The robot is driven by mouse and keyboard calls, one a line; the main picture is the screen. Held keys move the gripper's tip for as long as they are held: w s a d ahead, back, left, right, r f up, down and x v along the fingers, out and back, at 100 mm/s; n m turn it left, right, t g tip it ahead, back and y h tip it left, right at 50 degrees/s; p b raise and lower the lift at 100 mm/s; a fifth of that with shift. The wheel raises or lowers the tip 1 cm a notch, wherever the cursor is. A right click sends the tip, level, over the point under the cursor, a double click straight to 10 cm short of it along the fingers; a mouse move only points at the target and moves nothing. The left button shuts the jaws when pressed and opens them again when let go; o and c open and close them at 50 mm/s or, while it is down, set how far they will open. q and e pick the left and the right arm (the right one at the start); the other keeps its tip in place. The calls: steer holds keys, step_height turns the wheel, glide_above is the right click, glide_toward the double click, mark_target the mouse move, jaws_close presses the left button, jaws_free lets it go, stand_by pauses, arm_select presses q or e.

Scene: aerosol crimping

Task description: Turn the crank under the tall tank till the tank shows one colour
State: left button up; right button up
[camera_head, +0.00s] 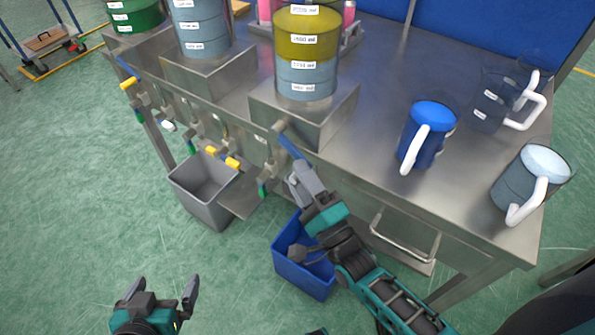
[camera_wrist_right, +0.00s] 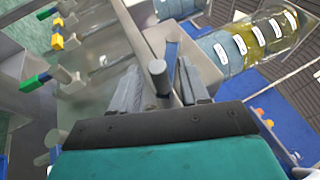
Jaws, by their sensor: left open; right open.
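The tall tank (camera_head: 307,50) stands on a steel box at the table's front edge. It has a yellow layer over a blue-grey layer; its top is cut off by the frame. Both layers also show in the right wrist view (camera_wrist_right: 245,45). Below it, a crank with a blue arm (camera_head: 291,147) sticks out from the box front. Its grey knob (camera_wrist_right: 158,76) shows between the fingers in the right wrist view. My right gripper (camera_head: 302,174) is open around the knob; whether a finger touches it, I cannot tell. My left gripper (camera_head: 162,284) is open and empty, low at left.
Other tanks, blue-grey (camera_head: 202,30) and green (camera_head: 133,14), stand left along the table. Valves with yellow and green handles (camera_head: 262,189) line the front. A grey bin (camera_head: 205,205) and a blue bin (camera_head: 318,278) sit below. Jugs (camera_head: 429,140) stand on the right.

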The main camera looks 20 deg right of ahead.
steer(key=shift+w+a+r, duration=0.15)
steer(key=shift+w+r, duration=0.05)
steer(key=shift+w, duration=0.4)
jaws_close()
